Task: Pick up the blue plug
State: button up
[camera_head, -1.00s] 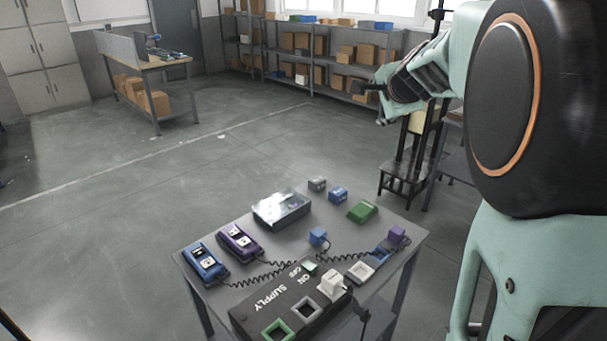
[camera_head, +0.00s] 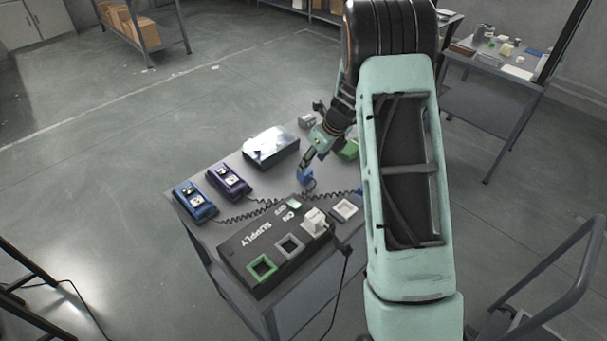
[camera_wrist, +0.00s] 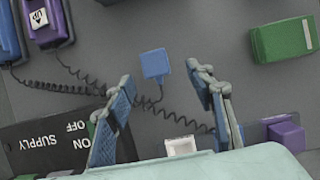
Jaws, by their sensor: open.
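The blue plug (camera_head: 305,175) is a small blue block with a coiled black cord, standing on the grey table. It shows in the wrist view (camera_wrist: 155,64) beyond my fingertips, centred a little left of the gap between them. My gripper (camera_head: 303,167) is close above the plug in the head view, its fingers pointing down. In the wrist view my gripper (camera_wrist: 160,75) has its two fingers spread wide with nothing between them. I cannot tell the exact height left between the fingertips and the plug.
A black supply box (camera_head: 265,250) with square sockets stands at the table's front. Blue (camera_head: 196,201) and purple (camera_head: 229,181) pendants lie at left. A metal box (camera_head: 270,147) stands behind. A green block (camera_wrist: 284,40) and a purple plug (camera_wrist: 287,137) are to the right.

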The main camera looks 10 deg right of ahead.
aim_at(305, 176)
jog(key=x, duration=0.2)
jog(key=shift+w+a+f, duration=0.1)
jog(key=shift+w+f, duration=0.05)
jog(key=shift+f, duration=0.1)
jog(key=x, duration=0.2)
jog(key=p+x, duration=0.1)
jog(key=shift+a+f, duration=0.4)
jog(key=shift+w+a+f, duration=0.15)
jog(key=shift+f, duration=0.5)
jog(key=c, duration=1.2)
jog(key=shift+c, duration=0.2)
jog(key=shift+c, duration=0.2)
